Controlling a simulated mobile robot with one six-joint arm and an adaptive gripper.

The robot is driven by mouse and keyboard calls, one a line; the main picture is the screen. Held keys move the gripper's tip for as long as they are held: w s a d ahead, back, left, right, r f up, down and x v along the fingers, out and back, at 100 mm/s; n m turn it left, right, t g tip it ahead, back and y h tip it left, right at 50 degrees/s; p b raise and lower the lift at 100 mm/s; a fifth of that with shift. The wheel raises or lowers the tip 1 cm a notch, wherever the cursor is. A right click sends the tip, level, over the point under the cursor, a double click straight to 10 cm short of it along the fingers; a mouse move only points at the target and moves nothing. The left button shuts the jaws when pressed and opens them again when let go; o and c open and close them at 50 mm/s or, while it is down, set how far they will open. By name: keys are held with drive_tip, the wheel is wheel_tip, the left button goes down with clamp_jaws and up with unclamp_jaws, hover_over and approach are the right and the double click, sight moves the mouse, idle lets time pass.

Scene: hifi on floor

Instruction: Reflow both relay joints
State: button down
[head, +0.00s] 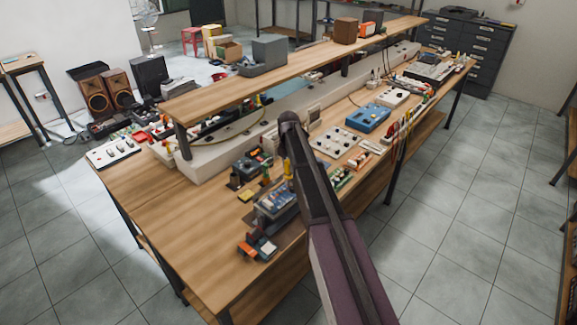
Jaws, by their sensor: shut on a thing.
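My arm reaches over the workbench from the lower right and bends down at its far end. My gripper (287,157) is small and dark there, partly hidden by my own arm. It is shut on a slim yellow tool (288,170), which looks like a soldering iron and points down over the near part of the bench. Just below it and to the left lies a blue and grey unit (275,204) on a dark mat, perhaps the board with the relays. The two relay joints are too small to make out. I cannot tell whether the tool's tip touches anything.
Small orange and grey blocks (265,248) lie at the unit's near end. The wooden bench (190,235) is clear at its front left. A white panel with knobs (335,142) and a blue box (369,118) stand farther right. A raised shelf (215,92) runs along the bench.

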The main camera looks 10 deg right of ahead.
sight(288, 161)
drive_tip(key=shift+f+b, duration=0.25)
drive_tip(key=shift+b, duration=0.05)
idle(1.8)
drive_tip(key=shift+r, duration=0.1)
idle(1.7)
wheel_tip(288, 161, up, 4)
drive_tip(key=p, duration=0.4)
drive_tip(key=shift+r+p, duration=0.15)
drive_tip(key=shift+p, duration=0.2)
